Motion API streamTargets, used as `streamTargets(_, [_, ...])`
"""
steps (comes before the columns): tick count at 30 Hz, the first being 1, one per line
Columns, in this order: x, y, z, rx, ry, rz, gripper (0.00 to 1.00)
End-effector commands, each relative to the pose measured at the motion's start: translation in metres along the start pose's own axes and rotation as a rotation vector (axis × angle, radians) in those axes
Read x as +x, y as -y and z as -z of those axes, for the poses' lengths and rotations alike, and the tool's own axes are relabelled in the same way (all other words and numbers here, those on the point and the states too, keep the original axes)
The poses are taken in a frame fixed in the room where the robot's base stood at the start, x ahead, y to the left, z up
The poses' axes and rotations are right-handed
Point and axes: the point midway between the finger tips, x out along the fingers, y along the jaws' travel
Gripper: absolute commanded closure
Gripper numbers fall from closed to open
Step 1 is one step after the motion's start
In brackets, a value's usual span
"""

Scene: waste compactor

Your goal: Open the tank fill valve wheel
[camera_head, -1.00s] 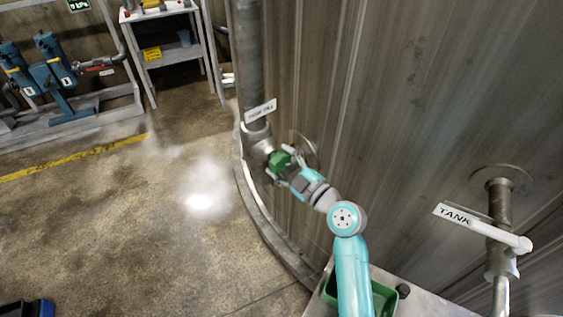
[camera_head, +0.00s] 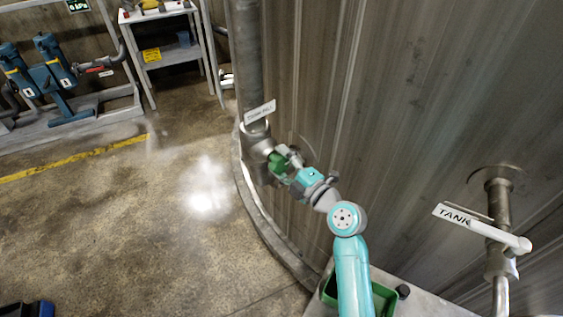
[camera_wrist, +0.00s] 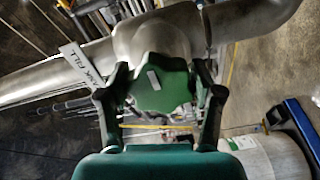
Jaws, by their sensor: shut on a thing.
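The green tank fill valve wheel (camera_head: 277,163) sits on the grey pipe fitting at the tank's left side, below a white tag (camera_head: 260,112). In the wrist view the wheel (camera_wrist: 162,84) is a scalloped green knob with a small pale mark, and the tag (camera_wrist: 78,62) reads as a fill label. My gripper (camera_head: 284,166) is at the wheel. In the wrist view its two dark fingers (camera_wrist: 161,100) stand on either side of the wheel and are shut on it. The exact finger contact is partly hidden.
The large metal tank wall (camera_head: 420,110) fills the right side. A pipe with a white handle and a TANK tag (camera_head: 457,215) stands at the lower right. A green bin (camera_head: 384,298) is beside my arm. Blue pumps (camera_head: 55,75) and a shelf (camera_head: 170,55) stand at the back left.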

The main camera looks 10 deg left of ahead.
Motion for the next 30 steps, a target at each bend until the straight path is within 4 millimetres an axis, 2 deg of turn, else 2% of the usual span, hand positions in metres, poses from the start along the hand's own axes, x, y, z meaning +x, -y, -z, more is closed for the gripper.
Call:
streamTargets(10, [0.000, 0.002, -0.001, -0.003, 0.001, 0.003, 0.69])
streamTargets(11, [0.000, 0.002, -0.001, -0.003, 0.001, 0.003, 0.29])
streamTargets(13, [0.000, 0.001, -0.001, -0.003, 0.001, 0.003, 0.12])
streamTargets(14, [0.000, 0.001, -0.001, -0.003, 0.001, 0.002, 0.09])
streamTargets(25, [-0.003, 0.000, 0.000, -0.002, 0.001, 0.001, 0.09])
streamTargets(30, [-0.021, 0.001, -0.001, -0.001, 0.003, 0.000, 0.09])
